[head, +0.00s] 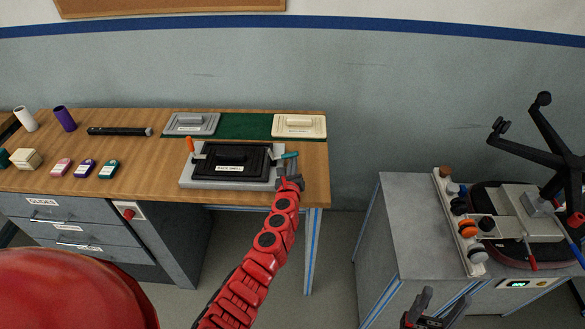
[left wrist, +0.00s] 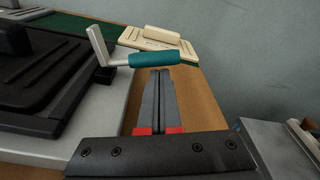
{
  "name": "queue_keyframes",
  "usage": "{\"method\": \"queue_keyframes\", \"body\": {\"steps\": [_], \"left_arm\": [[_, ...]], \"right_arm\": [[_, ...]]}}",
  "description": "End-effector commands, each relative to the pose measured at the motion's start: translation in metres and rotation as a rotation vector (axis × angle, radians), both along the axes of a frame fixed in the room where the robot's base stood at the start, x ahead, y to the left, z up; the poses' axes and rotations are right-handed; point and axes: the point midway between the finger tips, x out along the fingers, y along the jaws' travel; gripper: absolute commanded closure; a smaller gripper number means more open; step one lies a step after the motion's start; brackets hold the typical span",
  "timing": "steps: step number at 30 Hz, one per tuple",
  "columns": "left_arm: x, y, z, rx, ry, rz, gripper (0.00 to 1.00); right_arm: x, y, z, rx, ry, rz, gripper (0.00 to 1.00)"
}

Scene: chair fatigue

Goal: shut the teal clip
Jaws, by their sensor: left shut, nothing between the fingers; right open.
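The teal clip (head: 289,155) is at the right end of a light grey fixture (head: 229,184) holding a black panel (head: 232,168). In the left wrist view the teal handle (left wrist: 155,58) sticks out sideways from a bent metal arm (left wrist: 99,46) that rises above the fixture's edge. My left gripper (head: 290,181) is shut and empty just in front of the handle. In its wrist view the fingertips (left wrist: 158,76) sit just below the handle; I cannot tell whether they touch. My right gripper (head: 433,302) is open and empty at the bottom, away from the bench.
An orange-handled clip (head: 190,145) stands upright at the fixture's left. A grey plate (head: 190,124) and a cream plate (head: 299,126) lie on a green mat (head: 243,127) behind. A grey cabinet (head: 408,220) with a chair base (head: 545,150) stands right, across a floor gap.

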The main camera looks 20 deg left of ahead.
Motion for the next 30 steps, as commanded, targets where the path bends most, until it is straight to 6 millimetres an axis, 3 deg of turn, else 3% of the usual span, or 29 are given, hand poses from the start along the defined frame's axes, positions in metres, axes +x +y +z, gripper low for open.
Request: {"method": "queue_keyframes", "body": {"steps": [30], "left_arm": [[-0.0001,-0.0001,0.0075,0.0,0.0,0.0,1.0]], "right_arm": [[0.0,0.0,0.0013,0.0,0.0,0.0,0.41]]}}
